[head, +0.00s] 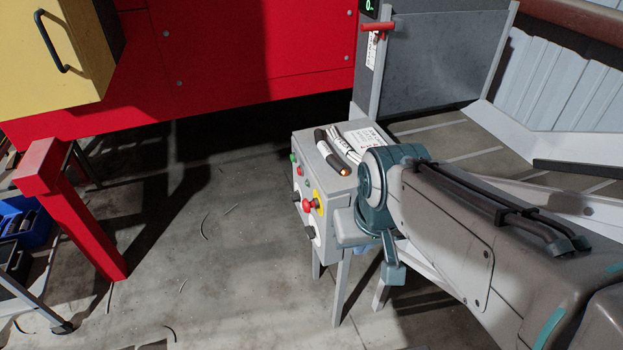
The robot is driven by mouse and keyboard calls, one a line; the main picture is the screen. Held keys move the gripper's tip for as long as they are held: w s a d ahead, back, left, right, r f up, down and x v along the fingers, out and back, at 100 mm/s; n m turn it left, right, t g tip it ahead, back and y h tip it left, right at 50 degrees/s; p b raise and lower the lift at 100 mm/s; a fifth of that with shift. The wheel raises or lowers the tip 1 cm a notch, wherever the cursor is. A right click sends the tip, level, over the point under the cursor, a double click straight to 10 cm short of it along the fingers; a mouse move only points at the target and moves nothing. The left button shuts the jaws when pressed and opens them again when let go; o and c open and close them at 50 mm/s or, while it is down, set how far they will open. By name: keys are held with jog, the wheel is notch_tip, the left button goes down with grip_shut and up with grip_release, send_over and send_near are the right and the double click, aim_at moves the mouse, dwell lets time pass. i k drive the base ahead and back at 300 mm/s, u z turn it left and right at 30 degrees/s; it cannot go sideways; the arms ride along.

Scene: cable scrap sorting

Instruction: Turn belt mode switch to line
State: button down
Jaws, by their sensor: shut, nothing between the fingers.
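The grey control box (325,182) stands on legs at the centre of the head view. Its front has a black rotary switch (296,197) on a pale plate at the left and another dark rotary switch (311,232) on a white plate lower down. The labels are too small to read, so I cannot tell which is the belt mode switch or its setting. My gripper (338,232) is just right of the lower switch, shut and empty. Its fingertips are hard to make out, and I cannot tell whether they touch the switch.
A red emergency stop (309,206) on yellow sits between the switches; a small green button (293,158) is above. A cable piece (331,152) and a white paper (366,141) lie on the box top. A red post (72,210) stands left; floor between is mostly free.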

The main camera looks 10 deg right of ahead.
aim_at(310, 231)
jog(key=k, duration=0.45)
jog(key=u, duration=0.7)
jog(key=i, duration=1.1)
jog(key=z, duration=0.45)
